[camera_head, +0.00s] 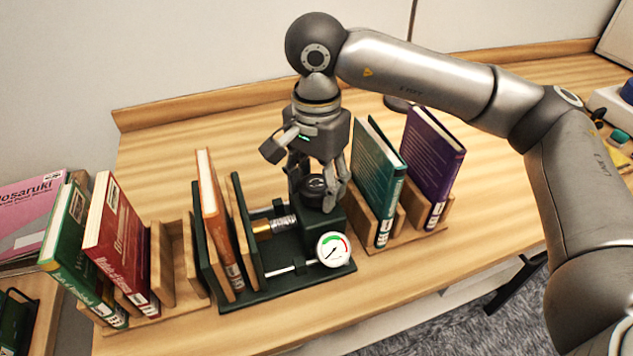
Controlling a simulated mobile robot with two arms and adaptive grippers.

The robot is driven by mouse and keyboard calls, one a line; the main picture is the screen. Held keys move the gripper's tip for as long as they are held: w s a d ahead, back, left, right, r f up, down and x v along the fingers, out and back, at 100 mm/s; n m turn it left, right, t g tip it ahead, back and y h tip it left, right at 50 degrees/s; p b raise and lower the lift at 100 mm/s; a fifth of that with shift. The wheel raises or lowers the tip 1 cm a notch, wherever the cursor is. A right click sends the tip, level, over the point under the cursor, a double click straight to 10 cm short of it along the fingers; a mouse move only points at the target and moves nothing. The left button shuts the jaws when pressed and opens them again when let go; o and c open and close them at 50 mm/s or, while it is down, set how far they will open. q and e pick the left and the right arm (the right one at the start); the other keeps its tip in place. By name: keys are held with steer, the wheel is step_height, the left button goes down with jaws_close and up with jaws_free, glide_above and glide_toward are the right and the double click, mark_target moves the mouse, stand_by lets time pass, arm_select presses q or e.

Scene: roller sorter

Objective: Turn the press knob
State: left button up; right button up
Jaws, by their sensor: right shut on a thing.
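The dark green book press (290,285) stands on the wooden table, with an orange book (213,225) upright between its plates. A round white gauge (333,249) with coloured bands is on its front. The black press knob (317,186) sits on top of the press block. My right gripper (318,192) points down from above and is shut on the knob, its fingers on both sides of it. The fingers hide part of the knob. My left gripper is not in view.
A wooden rack with green and red books (115,245) stands left of the press. Another rack with teal (375,180) and purple (432,160) books stands close on its right. A pink book (30,215) lies far left. The table behind the press is mostly clear.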

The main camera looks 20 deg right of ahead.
mark_target(317, 183)
steer(key=o, duration=1)
step_height(317, 183, up, 12)
steer(key=shift+r, duration=0.1)
stand_by(0.4)
